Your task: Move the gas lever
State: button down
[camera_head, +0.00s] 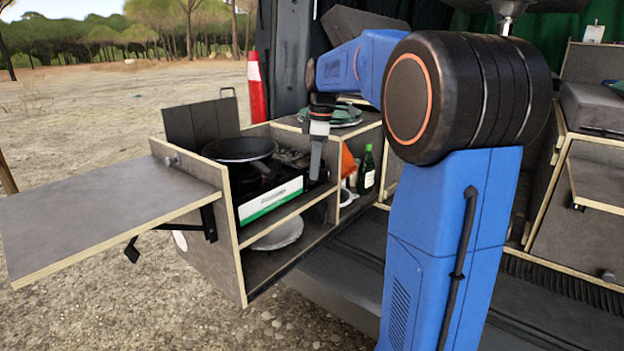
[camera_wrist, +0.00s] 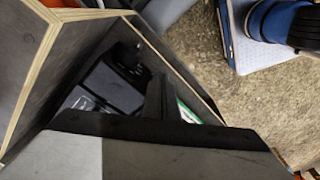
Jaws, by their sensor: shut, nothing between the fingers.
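The portable gas stove (camera_head: 275,201) stands on the upper shelf of the pulled-out kitchen box, its white front marked with a green stripe. I cannot make out the gas lever in either view. My gripper (camera_head: 316,172) points down at the right end of the stove, shut and empty. Whether it touches the stove is unclear. In the wrist view the dark fingers of my gripper (camera_wrist: 160,100) lie beside the black top of the stove (camera_wrist: 112,90). The gripper housing hides the lower part of that view.
A black pan (camera_head: 240,149) sits on the stove's burner. A green bottle (camera_head: 366,170) and an orange item (camera_head: 347,160) stand just right of my gripper. The kitchen box (camera_head: 232,240) has a fold-out side table (camera_head: 100,212) at left. A plate (camera_head: 277,235) lies on the lower shelf.

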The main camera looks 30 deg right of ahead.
jog(key=shift+f, duration=0.55)
jog(key=shift+r, duration=0.1)
jog(key=shift+s+d+r, duration=0.25)
jog(key=shift+s+d, duration=0.15)
jog(key=shift+d, duration=0.25)
jog(key=shift+s+d+r, duration=0.2)
jog(key=shift+s+d, duration=0.2)
jog(key=shift+d, duration=0.2)
notch_tip(320, 180, up, 17)
jog(key=d, duration=0.1)
jog(key=shift+s+d+r, duration=0.15)
jog(key=shift+s+d, duration=0.1)
jog(key=shift+s, duration=0.2)
